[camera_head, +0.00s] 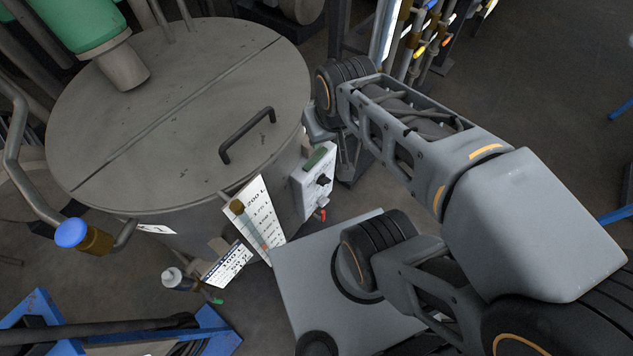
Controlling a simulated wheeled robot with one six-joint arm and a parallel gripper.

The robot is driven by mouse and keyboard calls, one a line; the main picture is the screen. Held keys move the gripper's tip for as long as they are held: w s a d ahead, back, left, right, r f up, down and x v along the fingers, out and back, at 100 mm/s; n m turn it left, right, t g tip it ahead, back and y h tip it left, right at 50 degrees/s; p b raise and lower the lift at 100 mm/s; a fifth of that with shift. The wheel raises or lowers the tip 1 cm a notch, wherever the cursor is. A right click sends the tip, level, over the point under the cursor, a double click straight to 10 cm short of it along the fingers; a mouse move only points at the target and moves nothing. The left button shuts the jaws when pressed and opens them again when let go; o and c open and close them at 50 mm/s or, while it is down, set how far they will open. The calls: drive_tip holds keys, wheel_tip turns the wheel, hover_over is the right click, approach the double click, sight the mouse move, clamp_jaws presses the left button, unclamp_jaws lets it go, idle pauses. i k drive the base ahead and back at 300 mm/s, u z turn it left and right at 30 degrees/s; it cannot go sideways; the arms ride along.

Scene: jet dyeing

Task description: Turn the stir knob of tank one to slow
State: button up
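A large round grey tank (185,125) with a two-part lid and a dark handle (247,135) fills the left half of the view. I cannot read which number it bears. A white control box (309,190) is on its right side, with a small green display (316,158) and a black knob (323,180). The knob's setting is too small to read. My arm reaches in from the right, and its far end is just above and to the right of the box. My gripper is mostly hidden by my arm, and its fingers cannot be made out.
A white litre scale (259,217) and a printed card (228,264) are at the tank's front. A blue-capped valve (72,234) juts out at the left. Blue frames (213,331) stand at lower left. Pipes with coloured handles (420,49) stand behind my arm. Floor shows at right.

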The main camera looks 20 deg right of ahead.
sight(323, 181)
drive_tip(key=z, duration=1.7)
drive_tip(key=k, duration=0.75)
drive_tip(key=u, duration=1.3)
